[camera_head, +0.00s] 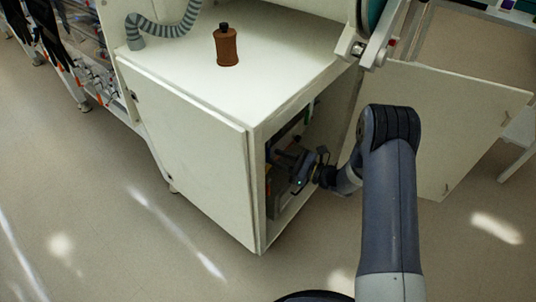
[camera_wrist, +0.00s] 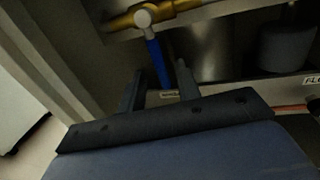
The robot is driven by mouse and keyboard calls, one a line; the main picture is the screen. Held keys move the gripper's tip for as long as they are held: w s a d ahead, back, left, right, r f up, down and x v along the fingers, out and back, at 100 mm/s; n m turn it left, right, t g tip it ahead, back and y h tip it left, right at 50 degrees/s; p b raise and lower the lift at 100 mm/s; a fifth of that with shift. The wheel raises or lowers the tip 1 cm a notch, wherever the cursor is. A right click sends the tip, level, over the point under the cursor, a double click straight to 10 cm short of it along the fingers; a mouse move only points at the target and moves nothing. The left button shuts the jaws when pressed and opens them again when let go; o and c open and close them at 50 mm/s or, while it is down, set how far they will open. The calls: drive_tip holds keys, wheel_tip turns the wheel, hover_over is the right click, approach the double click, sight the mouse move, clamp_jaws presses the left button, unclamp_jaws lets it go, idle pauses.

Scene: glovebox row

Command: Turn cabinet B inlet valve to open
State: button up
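A blue valve lever (camera_wrist: 158,62) hangs down from a brass valve body (camera_wrist: 185,6) with a pale round hub (camera_wrist: 142,18) in the wrist view. The lever slants slightly and lies across the brass pipe line. My gripper (camera_wrist: 159,72) is open, with one dark finger left of the lever and one right of it. Gaps show on both sides; depth contact cannot be told. In the head view my gripper (camera_head: 308,168) is inside the open white cabinet (camera_head: 190,155), where the lever cannot be made out. No letter B is readable.
The cabinet door (camera_head: 440,125) stands open at the right, close to my arm. A brown bottle (camera_head: 226,46) and a grey hose (camera_head: 165,30) are on top. The floor in front is clear.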

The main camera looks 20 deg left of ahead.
sight(268, 154)
drive_tip(key=shift+w+a, duration=0.25)
drive_tip(key=shift+a, duration=0.85)
drive_tip(key=shift+w+a, duration=0.2)
drive_tip(key=shift+a, duration=0.85)
drive_tip(key=shift+c, duration=0.2)
clamp_jaws()
